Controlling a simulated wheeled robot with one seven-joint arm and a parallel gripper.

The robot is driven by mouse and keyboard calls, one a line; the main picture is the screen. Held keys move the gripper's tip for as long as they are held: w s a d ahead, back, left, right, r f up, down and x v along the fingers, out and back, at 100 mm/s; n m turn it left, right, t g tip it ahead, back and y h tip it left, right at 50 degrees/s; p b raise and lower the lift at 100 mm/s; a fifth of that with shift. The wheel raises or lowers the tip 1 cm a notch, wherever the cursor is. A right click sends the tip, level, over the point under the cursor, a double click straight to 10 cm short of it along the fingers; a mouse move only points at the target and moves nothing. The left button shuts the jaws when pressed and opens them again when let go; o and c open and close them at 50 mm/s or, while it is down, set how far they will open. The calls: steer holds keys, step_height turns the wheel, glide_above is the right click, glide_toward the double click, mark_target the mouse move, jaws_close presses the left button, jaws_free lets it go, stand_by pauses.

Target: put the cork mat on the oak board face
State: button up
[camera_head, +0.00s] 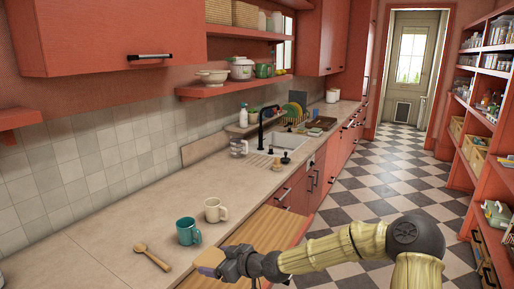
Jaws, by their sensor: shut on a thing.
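My gripper (225,267) is at the bottom centre of the head view, above the oak board. It is shut on a small tan piece that looks like the cork mat (208,259); the gripper hides part of it. The oak board (268,229) is a flat, striped wooden surface at the counter's front edge. Its far part is bare, and my arm and gripper cover some of its near part. I cannot tell from this view whether the mat touches the board.
A teal mug (188,232) and a cream mug (214,210) stand on the counter (120,225) left of the board. A wooden spoon (152,257) lies near them. A sink (288,148) with a black tap is farther back. The checkered floor (370,185) is clear.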

steer(key=shift+d+f, duration=0.25)
steer(key=shift+f, duration=0.15)
steer(key=s+d+f+m+t+h+b, duration=0.1)
steer(key=d+f+m+h, duration=0.4)
steer(key=d+f, duration=0.6)
steer(key=s+d+f+m+t+h+b, duration=0.1)
steer(key=s+d+f+m+t+h, duration=0.3)
steer(key=d+f, duration=0.7)
steer(key=d+m+t+h, duration=0.1)
steer(key=d+m+h, duration=0.1)
steer(key=d, duration=0.2)
steer(key=shift+s+d+f+m+h, duration=0.15)
steer(key=shift+s+f+m+h, duration=0.05)
steer(key=shift+m+h, duration=0.1)
steer(key=s+f, duration=0.5)
steer(key=f, duration=0.6)
steer(key=shift+s, duration=0.4)
steer(key=shift+w+f, duration=0.1)
